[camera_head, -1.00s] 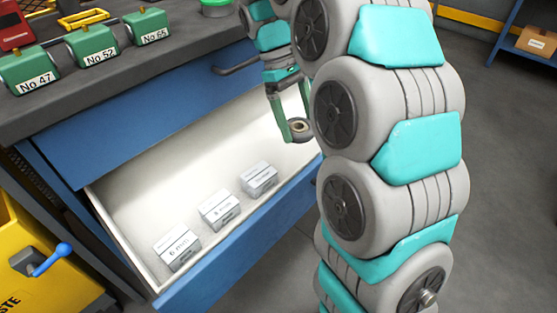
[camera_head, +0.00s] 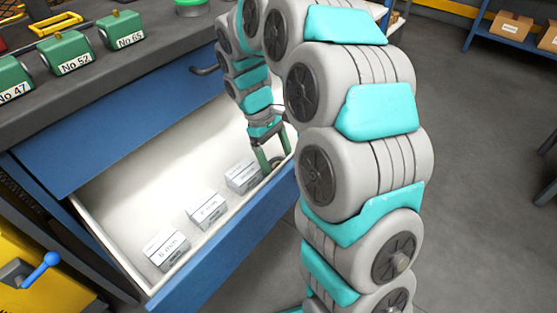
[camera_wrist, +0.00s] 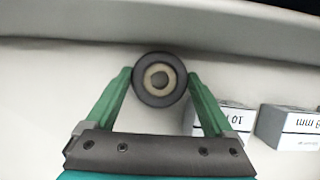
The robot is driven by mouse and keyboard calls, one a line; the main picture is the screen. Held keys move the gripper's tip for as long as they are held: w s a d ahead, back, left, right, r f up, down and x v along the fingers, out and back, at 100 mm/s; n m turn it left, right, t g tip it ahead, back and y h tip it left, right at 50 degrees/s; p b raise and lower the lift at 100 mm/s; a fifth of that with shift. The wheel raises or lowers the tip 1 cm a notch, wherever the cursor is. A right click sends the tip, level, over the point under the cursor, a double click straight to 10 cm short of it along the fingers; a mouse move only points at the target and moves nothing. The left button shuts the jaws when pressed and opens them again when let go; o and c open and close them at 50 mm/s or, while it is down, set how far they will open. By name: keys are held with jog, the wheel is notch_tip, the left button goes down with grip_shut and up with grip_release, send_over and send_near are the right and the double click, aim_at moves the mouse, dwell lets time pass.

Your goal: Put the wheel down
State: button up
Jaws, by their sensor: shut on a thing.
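The wheel (camera_wrist: 160,98) is a dark ring with a pale hub and a dark centre. In the wrist view it sits between the two green fingers of my gripper (camera_wrist: 160,77), which are shut on its sides. In the head view my gripper (camera_head: 274,160) is down inside the right end of the open drawer (camera_head: 95,222), by the nearest box. The wheel is hard to make out there. I cannot tell whether it touches the drawer floor.
Three small labelled boxes stand in a row in the drawer: one at left (camera_head: 166,250), one in the middle (camera_head: 206,211), one at right (camera_head: 244,176). Green numbered blocks (camera_head: 68,53) stand on the bench top. The drawer's back floor is clear.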

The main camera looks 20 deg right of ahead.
jog(key=shift+f, duration=0.15)
jog(key=o, duration=1.3)
jog(key=b+v, duration=0.1)
jog(key=v, duration=1.1)
